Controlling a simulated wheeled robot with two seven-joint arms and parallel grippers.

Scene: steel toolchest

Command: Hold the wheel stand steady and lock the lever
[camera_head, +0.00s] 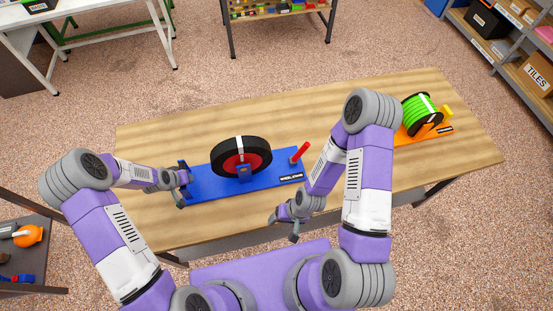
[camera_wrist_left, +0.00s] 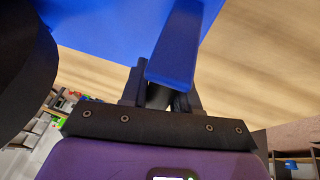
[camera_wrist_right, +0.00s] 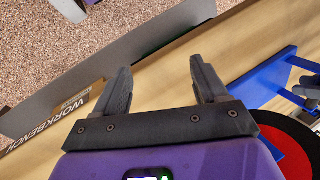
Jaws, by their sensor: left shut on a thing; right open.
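The wheel stand is a long blue base (camera_head: 213,184) lying on the workbench, holding an upright black wheel (camera_head: 262,148) with a red hub. A red lever (camera_head: 300,153) stands at its right end, leaning up and right. My left gripper (camera_head: 181,180) is at the left end of the stand. In the left wrist view it is shut on a blue bar (camera_wrist_left: 178,45) of the stand, which partly hides the fingers. My right gripper (camera_head: 284,226) is open and empty at the bench's front edge, apart from the stand and lever. Its spread fingers show in the right wrist view (camera_wrist_right: 162,68).
A green reel (camera_head: 420,115) on an orange stand (camera_head: 437,133) sits at the bench's right end. The wooden workbench (camera_head: 330,90) is clear behind the wheel stand. Shelves with boxes (camera_head: 494,20) stand at the far right.

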